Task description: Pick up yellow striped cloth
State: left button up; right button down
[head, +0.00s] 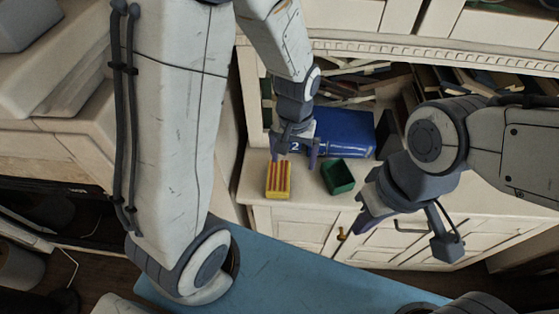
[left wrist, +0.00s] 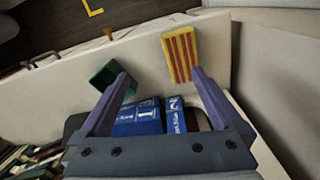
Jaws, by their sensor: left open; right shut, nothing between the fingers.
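The yellow striped cloth (head: 278,180), a small folded block with red stripes, lies on the cream cabinet top near its front edge. It also shows in the left wrist view (left wrist: 180,55), just beyond the tip of one finger. My left gripper (head: 297,154) is open and empty, above the cabinet top just behind the cloth; it does not hold the cloth. In the left wrist view, my left gripper's fingers (left wrist: 160,74) are spread wide. My right gripper (head: 364,211) is shut and empty, to the right of the cloth, in front of the cabinet.
A green open box (head: 339,177) stands right of the cloth. A blue box-like object with white numerals (head: 345,133) sits behind them. Books (head: 440,83) fill the shelf at the back right. A blue flat surface (head: 285,275) lies below, in front of the cabinet (head: 300,222).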

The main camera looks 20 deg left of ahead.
pick_arm(q)
jog(key=n, duration=0.2)
send_over(278, 175)
jog(key=f, duration=0.4)
jog(key=shift+w+d, duration=0.15)
jog(key=shift+d, duration=0.05)
notch_tip(278, 175, down, 4)
jog(key=shift+r+p, duration=0.1)
jog(key=shift+p, duration=0.2)
notch_tip(278, 175, down, 5)
jog(key=shift+a+f+p, duration=0.1)
jog(key=shift+a+p, duration=0.05)
jog(key=shift+p, duration=0.35)
jog(key=shift+f, duration=0.55)
jog(key=c, duration=1.1)
